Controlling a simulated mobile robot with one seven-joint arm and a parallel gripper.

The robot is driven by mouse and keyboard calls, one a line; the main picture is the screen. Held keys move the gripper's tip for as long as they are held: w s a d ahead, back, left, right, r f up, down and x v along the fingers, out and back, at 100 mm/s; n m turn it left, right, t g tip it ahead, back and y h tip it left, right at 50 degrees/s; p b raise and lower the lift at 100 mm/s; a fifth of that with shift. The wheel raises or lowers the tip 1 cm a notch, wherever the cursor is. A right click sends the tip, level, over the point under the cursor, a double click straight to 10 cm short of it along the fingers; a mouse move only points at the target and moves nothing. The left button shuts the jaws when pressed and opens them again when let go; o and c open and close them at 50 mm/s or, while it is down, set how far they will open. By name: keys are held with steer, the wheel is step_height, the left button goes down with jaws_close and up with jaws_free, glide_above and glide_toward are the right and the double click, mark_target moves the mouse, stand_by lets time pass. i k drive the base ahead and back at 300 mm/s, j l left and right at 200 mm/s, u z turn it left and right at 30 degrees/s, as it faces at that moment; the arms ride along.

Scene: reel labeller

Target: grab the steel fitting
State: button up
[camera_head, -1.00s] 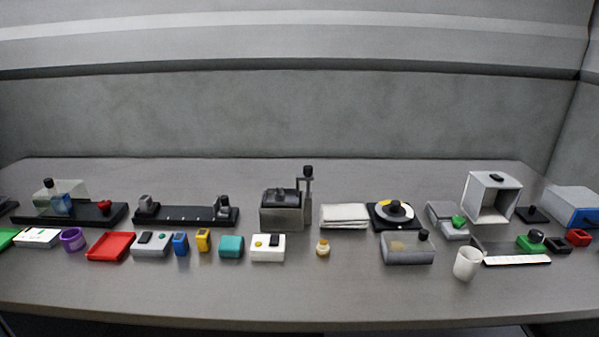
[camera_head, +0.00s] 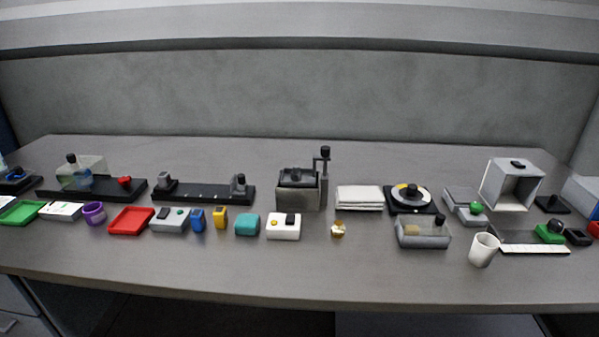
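I cannot pick out a steel fitting for certain at this size. A small, stubby brass-and-white piece (camera_head: 338,229) stands alone on the table, right of a white box with a yellow button; it may be a fitting, but its metal is unclear. A grey metal block press (camera_head: 298,193) with an upright black-knobbed post stands behind it to the left. My gripper is not in view.
The long grey table (camera_head: 185,260) has a clear front strip. A red tray (camera_head: 130,220) lies left. A folded white stack (camera_head: 359,198) and black turntable (camera_head: 413,198) stand behind.

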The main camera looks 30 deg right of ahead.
mark_target(296, 174)
steer(key=i+l+z, duration=0.1)
steer(key=i+l, duration=0.15)
steer(key=i, duration=0.15)
steer(key=i+l+z, duration=0.1)
steer(key=i, duration=0.3)
steer(key=i+l, duration=0.3)
steer(key=i+l+z, duration=0.05)
steer(key=i, duration=0.05)
